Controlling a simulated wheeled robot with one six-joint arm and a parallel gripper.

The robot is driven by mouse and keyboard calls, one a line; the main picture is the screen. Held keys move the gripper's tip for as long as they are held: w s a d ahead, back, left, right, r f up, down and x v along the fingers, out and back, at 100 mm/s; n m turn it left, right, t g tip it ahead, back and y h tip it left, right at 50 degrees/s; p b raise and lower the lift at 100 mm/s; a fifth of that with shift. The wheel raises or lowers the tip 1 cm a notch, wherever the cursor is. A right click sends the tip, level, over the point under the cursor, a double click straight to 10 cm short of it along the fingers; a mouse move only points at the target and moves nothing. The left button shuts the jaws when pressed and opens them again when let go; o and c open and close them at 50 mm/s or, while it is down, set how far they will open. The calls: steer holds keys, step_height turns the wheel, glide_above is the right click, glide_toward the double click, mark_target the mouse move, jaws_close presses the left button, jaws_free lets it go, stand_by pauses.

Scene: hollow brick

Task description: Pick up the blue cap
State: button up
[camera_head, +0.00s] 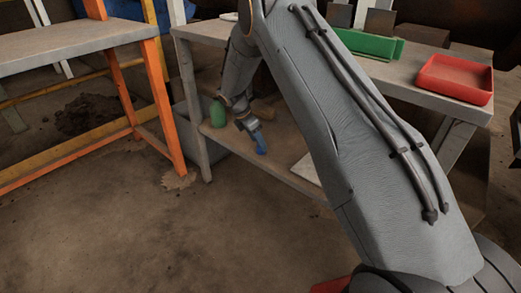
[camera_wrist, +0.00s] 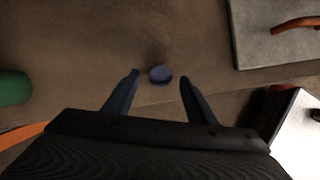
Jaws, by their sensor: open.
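The blue cap (camera_wrist: 160,74) is a small round thing on the brown lower shelf (camera_wrist: 185,30), in the wrist view. My gripper (camera_wrist: 159,80) is open, with one dark blue finger to the left of the cap and one to the right. Gaps show between the cap and both fingers, and nothing is held. In the head view, my gripper (camera_head: 261,145) reaches down over the workbench's lower shelf. I cannot make out the cap apart from the blue fingers there.
A green rounded object (camera_head: 217,113) stands left of my gripper; it also shows in the wrist view (camera_wrist: 14,88). A grey plate (camera_wrist: 275,30) lies at the upper right. The bench top (camera_head: 412,76) above the shelf carries a red tray (camera_head: 455,78) and a green bin (camera_head: 370,45).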

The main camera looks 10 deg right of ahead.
steer(key=x, duration=0.3)
steer(key=shift+f+b, duration=0.2)
steer(key=shift+b, duration=0.15)
steer(key=shift+s, duration=0.1)
steer(key=c, duration=1.1)
steer(key=shift+o, duration=0.2)
